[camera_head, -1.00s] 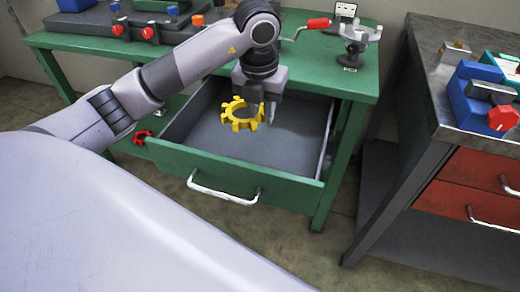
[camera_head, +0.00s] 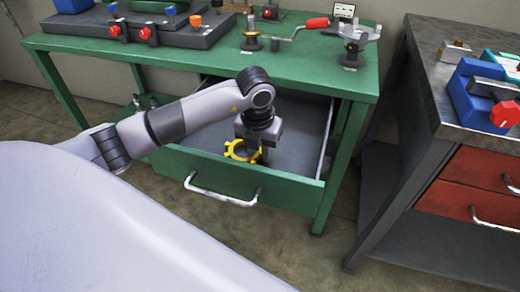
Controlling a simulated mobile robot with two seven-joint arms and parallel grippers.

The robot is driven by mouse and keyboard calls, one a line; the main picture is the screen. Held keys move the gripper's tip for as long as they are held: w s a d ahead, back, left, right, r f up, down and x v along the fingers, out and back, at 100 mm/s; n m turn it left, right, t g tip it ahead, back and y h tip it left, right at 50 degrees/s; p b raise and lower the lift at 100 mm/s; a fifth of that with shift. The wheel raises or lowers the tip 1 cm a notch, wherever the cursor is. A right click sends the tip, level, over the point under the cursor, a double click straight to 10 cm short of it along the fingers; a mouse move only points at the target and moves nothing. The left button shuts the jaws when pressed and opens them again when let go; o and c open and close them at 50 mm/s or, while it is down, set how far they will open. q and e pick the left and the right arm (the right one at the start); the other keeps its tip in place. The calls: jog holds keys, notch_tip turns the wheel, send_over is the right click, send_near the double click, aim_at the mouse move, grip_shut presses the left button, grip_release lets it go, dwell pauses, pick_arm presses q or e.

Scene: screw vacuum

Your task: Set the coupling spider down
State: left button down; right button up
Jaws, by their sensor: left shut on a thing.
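The coupling spider (camera_head: 236,152) is a yellow toothed ring. My left gripper (camera_head: 256,157) is shut on it and holds it low inside the open green drawer (camera_head: 222,178). Whether the spider touches the drawer floor I cannot tell; the front wall and the gripper hide part of it. My right gripper is not in view.
The grey drawer floor is clear to the right of the gripper. The green workbench (camera_head: 290,75) above bears a crank with a red handle (camera_head: 317,23) and several fixtures. A metal bench with red drawers (camera_head: 470,170) stands at the right.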

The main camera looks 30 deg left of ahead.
pick_arm(q)
jog(key=shift+f, duration=0.2)
jog(key=c, duration=0.9)
grip_release()
jog(key=shift+c, duration=0.2)
jog(key=shift+r, duration=0.15)
jog(key=shift+r, duration=0.25)
notch_tip(320, 180, up, 12)
jog(key=s+p, duration=0.1)
jog(key=shift+s+f+p, duration=0.2)
jog(key=shift+s+p, duration=0.05)
jog(key=shift+p, duration=0.15)
jog(key=shift+d, duration=0.1)
